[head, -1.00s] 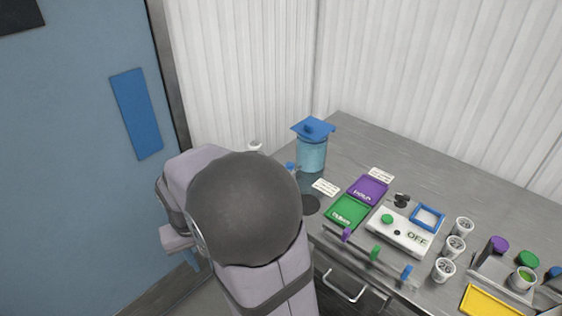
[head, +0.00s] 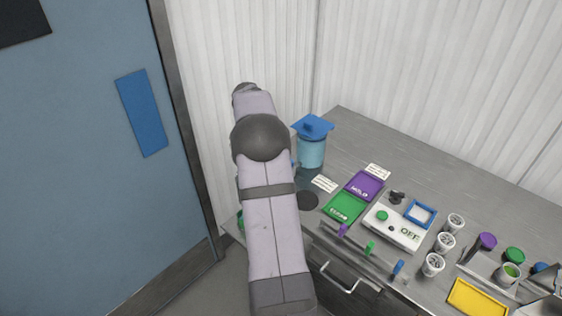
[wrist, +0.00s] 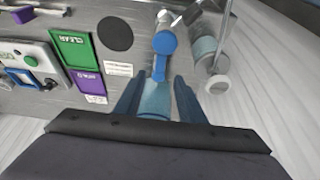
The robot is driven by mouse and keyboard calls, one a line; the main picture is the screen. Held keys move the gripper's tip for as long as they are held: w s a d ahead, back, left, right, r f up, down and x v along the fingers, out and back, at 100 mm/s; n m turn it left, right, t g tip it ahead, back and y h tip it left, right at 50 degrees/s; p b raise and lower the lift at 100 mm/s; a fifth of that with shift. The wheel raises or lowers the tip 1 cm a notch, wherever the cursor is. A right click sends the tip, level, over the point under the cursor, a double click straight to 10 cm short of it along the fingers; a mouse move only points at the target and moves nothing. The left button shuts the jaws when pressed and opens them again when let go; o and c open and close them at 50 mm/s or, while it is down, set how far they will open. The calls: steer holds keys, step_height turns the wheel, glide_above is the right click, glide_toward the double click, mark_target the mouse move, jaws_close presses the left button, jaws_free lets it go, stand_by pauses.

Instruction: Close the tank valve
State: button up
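The tank (head: 311,152) is a light-blue clear cylinder with a blue square lid (head: 313,126), at the table's back left in the head view. A blue handle with a round end (wrist: 164,43) shows in the wrist view; it appears to be the valve. My gripper (wrist: 157,82) has its two dark teal fingers apart, at either side of a pale-blue surface. The handle's narrow part points down between the fingertips, and I see no clear contact. In the head view my arm hides the gripper and most of the area left of the tank.
A clear bluish cylinder (wrist: 205,47) and a white ring-shaped piece (wrist: 217,84) stand close right of the fingers. A green pad (head: 345,207), a purple pad (head: 364,185), a switch box (head: 393,228) and several cups stand right. A dark disc (head: 308,201) lies before the tank.

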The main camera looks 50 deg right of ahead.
steer(key=shift+p+x, duration=1.4)
steer(key=shift+x, duration=2.2)
jaws_close()
